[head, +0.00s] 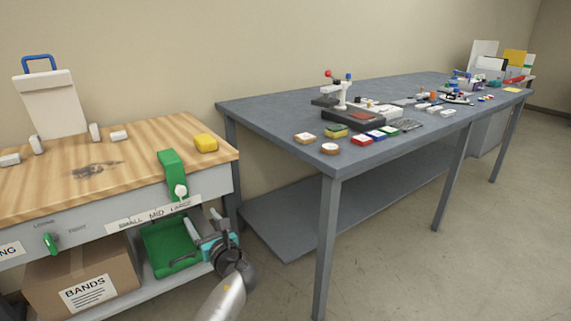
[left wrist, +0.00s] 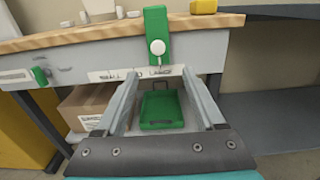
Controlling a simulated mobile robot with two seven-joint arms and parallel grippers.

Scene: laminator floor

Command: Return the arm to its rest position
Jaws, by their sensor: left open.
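My left gripper (head: 205,229) is in the lower middle-left of the head view, in front of the workbench's lower shelf. Its two fingers also show in the left wrist view (left wrist: 160,88), spread apart with nothing between them. Beyond them is a green tray (head: 168,258) on the lower shelf, also in the left wrist view (left wrist: 162,112). A green lever with a white knob (head: 172,173) is on the bench front above the gripper, and it shows in the left wrist view (left wrist: 154,35). My right gripper is not in view.
The wooden-topped bench (head: 40,195) carries a yellow block (head: 206,143) and a white board with a blue handle (head: 50,105). A cardboard box marked BANDS (head: 110,262) sits below. A long grey table (head: 270,105) with several small items stands right. Floor at the right is clear.

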